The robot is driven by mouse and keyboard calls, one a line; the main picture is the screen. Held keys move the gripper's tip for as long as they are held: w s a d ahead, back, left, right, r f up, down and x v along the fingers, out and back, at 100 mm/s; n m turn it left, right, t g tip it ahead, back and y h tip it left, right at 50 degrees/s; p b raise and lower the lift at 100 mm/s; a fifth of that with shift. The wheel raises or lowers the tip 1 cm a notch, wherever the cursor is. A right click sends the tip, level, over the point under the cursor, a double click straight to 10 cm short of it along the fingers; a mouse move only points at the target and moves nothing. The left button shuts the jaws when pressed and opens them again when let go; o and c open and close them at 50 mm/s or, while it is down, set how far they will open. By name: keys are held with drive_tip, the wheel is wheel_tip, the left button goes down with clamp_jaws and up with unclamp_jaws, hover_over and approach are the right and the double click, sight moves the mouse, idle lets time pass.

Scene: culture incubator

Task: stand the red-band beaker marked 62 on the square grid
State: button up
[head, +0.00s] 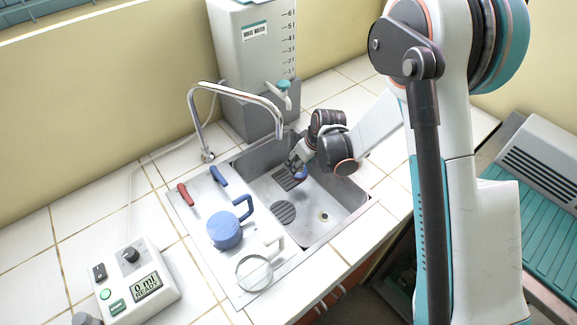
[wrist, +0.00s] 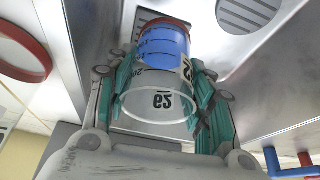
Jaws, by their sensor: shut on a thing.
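My gripper (wrist: 160,92) is shut on the beaker marked 62 (wrist: 150,102), with teal fingers on both sides of it. The beaker is clear, with a red band at its far end and blue inside near that band. Its printed numbers read upside down in the wrist view. In the head view my gripper (head: 300,162) is over the sink, and a blue bit of the beaker (head: 301,174) shows below it. The square grid (head: 284,180) lies on the sink floor just below and left of the beaker. I cannot tell how far the beaker tilts or whether it touches the grid.
A round drain grid (head: 283,212) lies nearer in the sink (head: 335,196). The tap (head: 235,92) arches over the sink's back left. A blue jug (head: 224,231) and a clear jug (head: 254,273) stand on the left ledge. A rinse water tank (head: 245,60) stands behind.

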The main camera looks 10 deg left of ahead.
drive_tip(key=w+a, duration=0.4)
drive_tip(key=shift+d+f+b, duration=0.1)
drive_tip(key=shift+f+b, duration=1.5)
drive_tip(key=shift+f, duration=1.9)
drive_tip(key=shift+f+b, duration=0.1)
drive_tip(key=shift+b, duration=0.2)
drive_tip(key=o, duration=1.1)
